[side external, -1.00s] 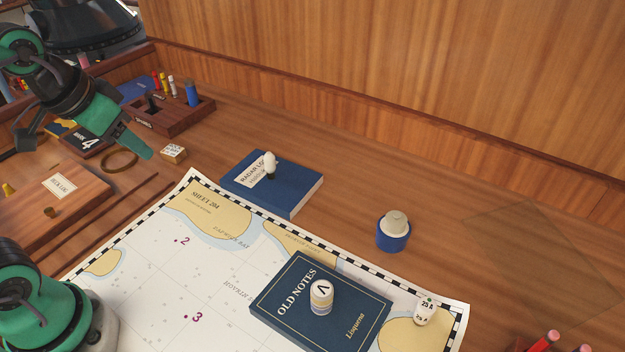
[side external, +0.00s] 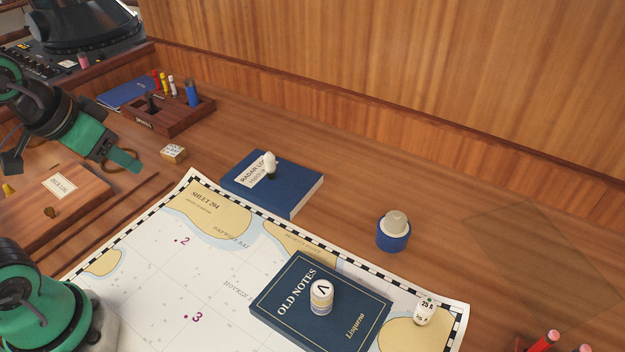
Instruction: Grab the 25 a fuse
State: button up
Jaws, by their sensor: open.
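The 25 A fuse (side external: 425,311) is a small white cylinder marked "25 A" with a green dot on top. It stands upright on the chart's right corner, to the right of the "Old Notes" book. My gripper (side external: 75,165) is at the far left, open and empty. It is above the desk near the wooden box, far from the fuse. Nothing hides the fuse.
A white marked cylinder (side external: 321,297) stands on the "Old Notes" book (side external: 290,275). A blue cup-like item with a grey top (side external: 393,232) stands behind. A blue radar log book (side external: 300,183) carries a white-topped piece (side external: 269,164). Red-tipped pens (side external: 546,340) lie at lower right.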

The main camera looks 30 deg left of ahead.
jog(key=shift+o, duration=0.8)
jog(key=shift+w+r, duration=0.1)
